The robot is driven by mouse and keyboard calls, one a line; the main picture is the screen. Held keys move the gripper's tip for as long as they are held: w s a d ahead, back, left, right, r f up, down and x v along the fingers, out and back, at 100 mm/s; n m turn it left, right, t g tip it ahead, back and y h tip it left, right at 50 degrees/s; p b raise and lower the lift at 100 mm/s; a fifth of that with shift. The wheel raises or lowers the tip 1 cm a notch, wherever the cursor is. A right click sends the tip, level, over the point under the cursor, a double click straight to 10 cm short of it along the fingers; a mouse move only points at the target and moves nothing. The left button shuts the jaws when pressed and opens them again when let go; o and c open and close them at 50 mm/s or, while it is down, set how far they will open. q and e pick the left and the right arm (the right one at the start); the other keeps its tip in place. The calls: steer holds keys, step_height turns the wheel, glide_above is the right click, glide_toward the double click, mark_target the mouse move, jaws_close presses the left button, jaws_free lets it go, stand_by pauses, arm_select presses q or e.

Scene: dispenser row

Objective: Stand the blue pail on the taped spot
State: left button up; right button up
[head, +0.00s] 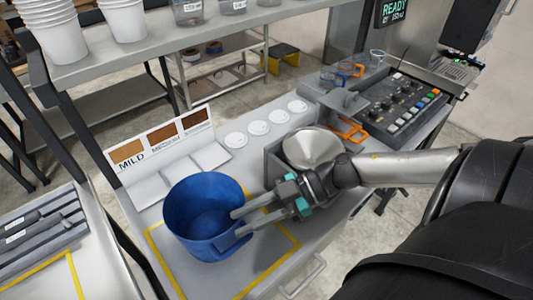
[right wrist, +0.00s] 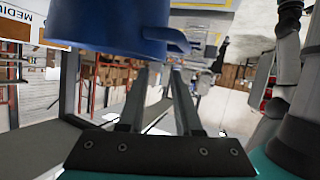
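The blue pail (head: 190,222) is upright and empty. In the head view it lies within the yellow tape outline (head: 161,262) on the grey bench, covering its back left part. In the right wrist view, the pail (right wrist: 105,25) and handle (right wrist: 172,40) show just beyond the fingertips (right wrist: 163,68). My left gripper is not in view.
A sample board marked MILD (head: 128,153) stands behind the pail. A grey box holding a metal cone (head: 312,147) is close behind my right gripper. A control panel (head: 402,105) is at the back right. White tubs (head: 55,40) stand on the shelf above.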

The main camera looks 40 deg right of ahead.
steer(key=p+v, duration=0.1)
steer(key=v, duration=0.3)
steer(key=shift+d+r, duration=0.1)
steer(key=shift+d, duration=0.1)
stand_by(0.3)
